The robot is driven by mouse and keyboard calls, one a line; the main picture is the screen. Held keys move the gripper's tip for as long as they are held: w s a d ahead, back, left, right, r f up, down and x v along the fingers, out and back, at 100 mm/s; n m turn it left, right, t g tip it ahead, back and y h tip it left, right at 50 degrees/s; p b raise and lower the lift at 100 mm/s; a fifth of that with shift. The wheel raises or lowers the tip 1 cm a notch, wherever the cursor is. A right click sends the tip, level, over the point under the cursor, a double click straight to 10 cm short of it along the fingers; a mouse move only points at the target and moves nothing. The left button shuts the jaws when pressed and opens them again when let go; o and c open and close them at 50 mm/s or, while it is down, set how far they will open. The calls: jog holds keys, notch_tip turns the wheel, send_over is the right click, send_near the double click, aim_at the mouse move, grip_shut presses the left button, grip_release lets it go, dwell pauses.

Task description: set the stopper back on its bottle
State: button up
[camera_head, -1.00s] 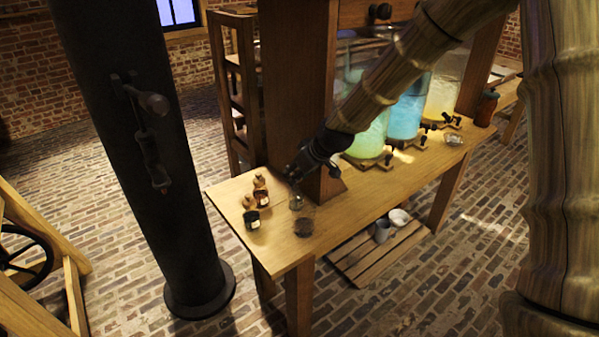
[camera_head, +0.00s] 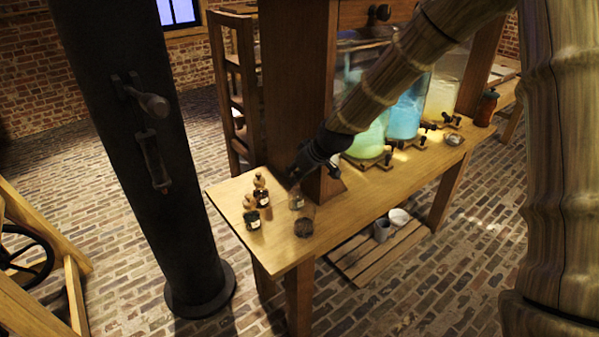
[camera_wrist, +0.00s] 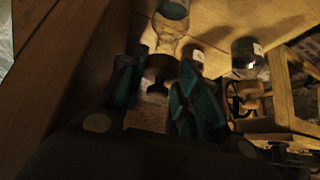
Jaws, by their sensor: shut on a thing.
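In the head view my gripper (camera_head: 297,176) is just above a small clear bottle (camera_head: 297,202) near the post on the bench; the stopper is too small to make out there. I cannot tell whether stopper and bottle touch. To the left, an amber bottle (camera_head: 262,200) and a dark green bottle (camera_head: 252,220) stand upright with round wooden-looking stoppers on them. A labelled bottle (camera_wrist: 195,56) and another bottle (camera_wrist: 247,60) show in the wrist view.
The thick wooden post (camera_head: 297,90) rises close behind my gripper. Large jars with yellow-green (camera_head: 370,137) and blue (camera_head: 406,115) liquid stand to the right. The bench (camera_head: 345,215) between is mostly clear.

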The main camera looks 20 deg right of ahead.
jog(key=shift+r+p, duration=0.85)
jog(key=shift+p, duration=0.1)
dwell(0.9)
dwell(0.4)
jog(key=o, duration=0.5)
jog(key=p+v, duration=0.7)
jog(key=v, duration=0.4)
jog(key=shift+p, duration=0.3)
dwell(0.5)
jog(key=shift+s, duration=0.1)
dwell(0.4)
